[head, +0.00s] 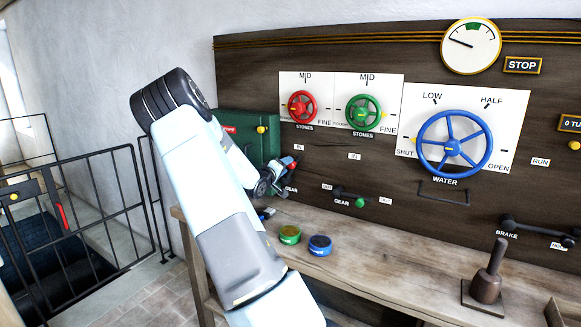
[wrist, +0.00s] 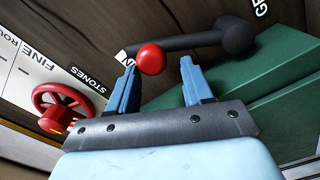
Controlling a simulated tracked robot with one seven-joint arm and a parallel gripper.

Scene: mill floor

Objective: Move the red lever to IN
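The red lever's round red knob (wrist: 151,58) shows in the wrist view, on a black arm (wrist: 190,42) that runs right to a dark hub. My gripper (wrist: 158,67) is open, with its blue fingers on either side of the knob. The knob is nearer the left fingertip; I cannot tell whether they touch. A partly hidden white label is beside that fingertip. In the head view my gripper (head: 283,174) is at the panel, and a little of the red knob (head: 293,166) shows. The IN label (head: 298,147) is above it. My gripper hides most of the lever.
A green-knobbed gear lever (head: 360,202) is to the right. Red (head: 301,106), green (head: 364,111) and blue (head: 454,143) wheels are above. A green box (head: 232,125) is close on the left. Two round tins (head: 290,234) stand on the bench (head: 400,265).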

